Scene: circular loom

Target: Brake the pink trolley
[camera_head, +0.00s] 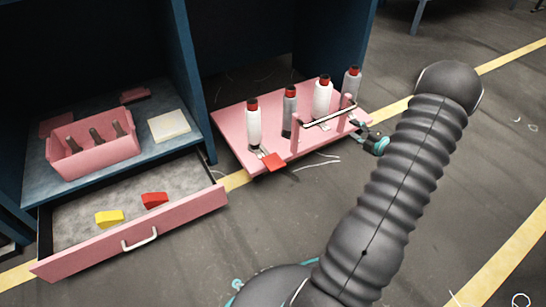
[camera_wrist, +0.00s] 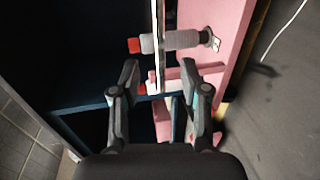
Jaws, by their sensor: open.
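The pink trolley (camera_head: 232,128) is a low flat deck on the floor, partly inside a dark blue bay. A red pedal-like tab (camera_head: 273,162) sticks out at its front edge, tilted downward; whether it is pressed cannot be told. A pale handle bar (camera_head: 328,117) joins two pink posts. My gripper (camera_wrist: 167,88) is open at the trolley's right end. In the wrist view, a pink post shows beyond and between the fingers; contact cannot be told.
Several red-capped bottles, including a white one (camera_head: 254,124), stand on the trolley. At left, an open pink drawer (camera_head: 180,222) holds a yellow and a red block. A pink tool caddy (camera_head: 95,158) sits on the shelf above. Floor in front of the trolley is mostly clear.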

